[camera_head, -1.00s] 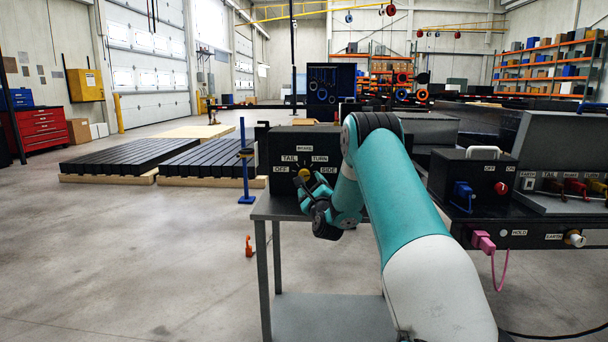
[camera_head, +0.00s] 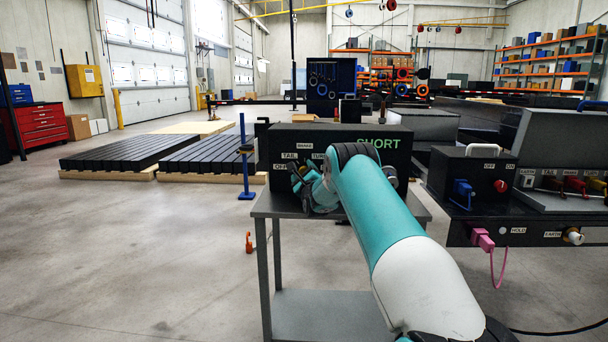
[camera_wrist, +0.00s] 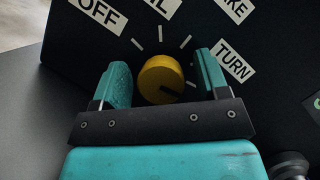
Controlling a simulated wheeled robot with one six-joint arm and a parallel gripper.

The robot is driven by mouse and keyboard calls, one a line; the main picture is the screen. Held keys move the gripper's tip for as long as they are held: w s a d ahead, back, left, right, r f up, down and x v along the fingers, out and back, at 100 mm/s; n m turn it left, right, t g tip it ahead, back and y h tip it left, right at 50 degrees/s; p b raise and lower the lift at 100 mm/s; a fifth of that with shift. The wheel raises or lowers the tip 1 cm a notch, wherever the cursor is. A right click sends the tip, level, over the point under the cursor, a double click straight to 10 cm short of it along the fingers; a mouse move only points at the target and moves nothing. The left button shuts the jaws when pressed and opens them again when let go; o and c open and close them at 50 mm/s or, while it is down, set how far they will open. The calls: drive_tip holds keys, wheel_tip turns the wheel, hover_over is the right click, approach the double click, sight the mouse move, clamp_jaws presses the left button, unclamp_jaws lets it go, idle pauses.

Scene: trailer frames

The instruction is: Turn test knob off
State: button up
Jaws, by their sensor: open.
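The yellow test knob (camera_wrist: 160,78) sits on a black panel box (camera_head: 277,143). In the wrist view a dark mark on the knob points to the lower right. OFF (camera_wrist: 98,14) and TURN (camera_wrist: 236,62) labels show, with two others cut off by the frame; the SIDE label is hidden. My gripper (camera_wrist: 163,78) is open, with one finger on each side of the knob and visible gaps. In the head view my gripper (camera_head: 304,180) is at the panel's left part and mostly covers the knob. I cannot tell whether it touches.
The box stands on a grey table (camera_head: 262,207). Green SHORT lettering (camera_head: 379,144) shows on its right part. A second control box (camera_head: 480,185) with a blue plug and a red knob stands at right. A blue stand (camera_head: 245,165) is left of the table.

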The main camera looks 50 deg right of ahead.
drive_tip(key=c, duration=0.9)
